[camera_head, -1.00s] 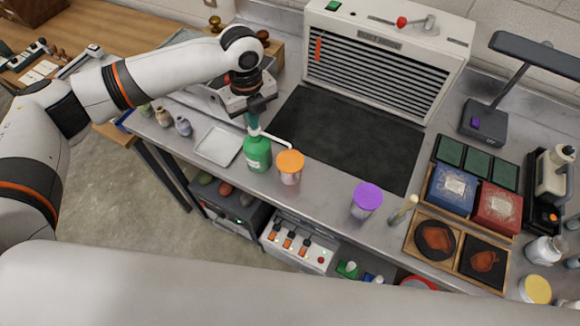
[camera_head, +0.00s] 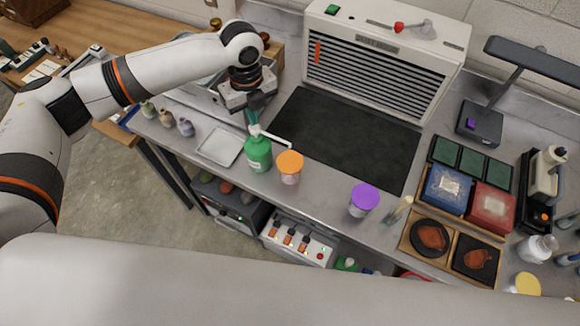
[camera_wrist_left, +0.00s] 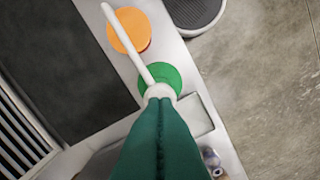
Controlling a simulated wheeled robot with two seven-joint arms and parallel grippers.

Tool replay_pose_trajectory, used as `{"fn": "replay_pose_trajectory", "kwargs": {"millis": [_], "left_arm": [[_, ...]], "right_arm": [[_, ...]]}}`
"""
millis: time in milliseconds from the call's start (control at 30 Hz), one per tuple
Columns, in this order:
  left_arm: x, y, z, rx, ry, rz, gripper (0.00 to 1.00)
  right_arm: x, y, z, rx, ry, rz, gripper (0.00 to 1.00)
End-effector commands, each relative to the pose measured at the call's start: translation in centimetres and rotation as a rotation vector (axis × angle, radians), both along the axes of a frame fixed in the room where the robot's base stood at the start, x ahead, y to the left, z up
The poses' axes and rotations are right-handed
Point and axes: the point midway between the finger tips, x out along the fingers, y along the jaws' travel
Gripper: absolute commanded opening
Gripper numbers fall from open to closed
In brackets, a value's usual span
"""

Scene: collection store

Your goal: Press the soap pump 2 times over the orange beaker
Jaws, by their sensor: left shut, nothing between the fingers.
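The green soap bottle (camera_head: 257,155) stands upright on the metal bench, with a white pump spout (camera_head: 276,138) reaching right over the orange beaker (camera_head: 290,165). The beaker has an orange top and stands just right of the bottle. My left gripper (camera_head: 253,118) is shut and empty, pointing down directly above the pump head. In the left wrist view its green fingertips (camera_wrist_left: 159,105) are together at the white pump head, with the spout (camera_wrist_left: 128,45) running over the orange top (camera_wrist_left: 129,31). I cannot tell whether they touch the pump. My right gripper is not in view.
A purple-topped beaker (camera_head: 364,199) stands to the right. A shallow metal tray (camera_head: 219,147) and several small bottles (camera_head: 167,118) are left of the soap. A dark mat (camera_head: 350,140) lies behind, before a white louvred unit (camera_head: 385,60). Wooden trays (camera_head: 455,250) fill the right.

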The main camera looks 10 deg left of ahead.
Motion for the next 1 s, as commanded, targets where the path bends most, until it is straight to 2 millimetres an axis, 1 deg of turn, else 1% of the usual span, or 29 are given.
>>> {"fn": "replay_pose_trajectory", "kwargs": {"millis": [267, 533, 600, 900, 1000], "left_arm": [[0.0, 0.0, 0.3, -0.001, -0.001, 0.000, 0.00], [0.0, 0.0, 2.6, 0.000, 0.000, 0.000, 0.00], [0.1, 0.0, 2.8, -0.001, -0.002, 0.000, 0.00], [0.1, 0.0, 5.7, -0.002, -0.003, -0.001, 0.00], [0.0, 0.0, 6.0, 0.000, -0.001, -0.001, 0.00]], "right_arm": [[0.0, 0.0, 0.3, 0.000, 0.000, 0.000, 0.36], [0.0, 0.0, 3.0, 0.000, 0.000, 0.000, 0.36], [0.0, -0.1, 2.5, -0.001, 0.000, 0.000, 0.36], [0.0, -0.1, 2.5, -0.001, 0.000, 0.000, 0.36], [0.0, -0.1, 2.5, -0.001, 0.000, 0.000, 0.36]]}}
